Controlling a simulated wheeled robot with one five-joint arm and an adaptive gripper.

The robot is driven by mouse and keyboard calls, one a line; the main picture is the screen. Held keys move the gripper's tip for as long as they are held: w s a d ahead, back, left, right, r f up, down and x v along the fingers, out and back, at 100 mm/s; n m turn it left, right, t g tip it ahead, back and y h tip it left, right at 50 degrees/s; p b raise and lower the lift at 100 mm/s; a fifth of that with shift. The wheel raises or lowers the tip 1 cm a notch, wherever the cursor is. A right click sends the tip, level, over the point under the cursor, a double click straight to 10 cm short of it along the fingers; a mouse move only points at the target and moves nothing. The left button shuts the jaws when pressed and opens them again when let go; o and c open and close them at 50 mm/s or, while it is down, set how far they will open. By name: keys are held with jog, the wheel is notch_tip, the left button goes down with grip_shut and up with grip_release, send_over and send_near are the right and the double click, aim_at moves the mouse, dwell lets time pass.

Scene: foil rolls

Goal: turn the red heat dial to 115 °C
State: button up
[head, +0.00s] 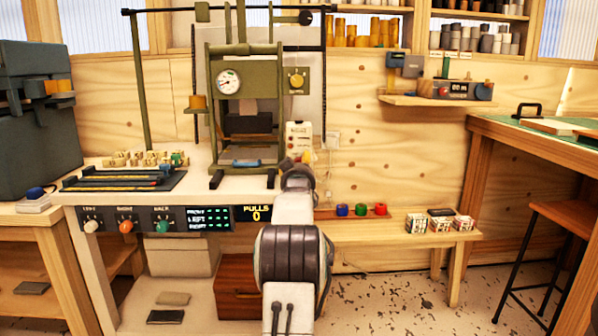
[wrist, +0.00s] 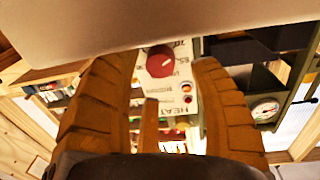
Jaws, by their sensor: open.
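The red heat dial (wrist: 160,62) is a round knob on a white panel (wrist: 183,95) marked HEAT in the wrist view. A pale pointer mark shows on it, but the temperature figures are too small to read. My gripper (wrist: 166,66) is open, with one brown finger on each side of the dial in the picture. I cannot tell how far the fingertips are from it, and I see no contact. In the head view the white panel (head: 299,135) stands behind my arm's end (head: 296,172); the dial is not clearly visible there.
A green press frame (head: 215,110) with a round gauge (head: 229,81) stands left of the panel. A pale flat surface (wrist: 150,25) fills the wrist view's top. A shelf (head: 370,215) with coloured rolls is to the right.

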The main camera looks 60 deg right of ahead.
jog(key=shift+x, duration=1.4)
jog(key=shift+c, duration=0.5)
grip_shut()
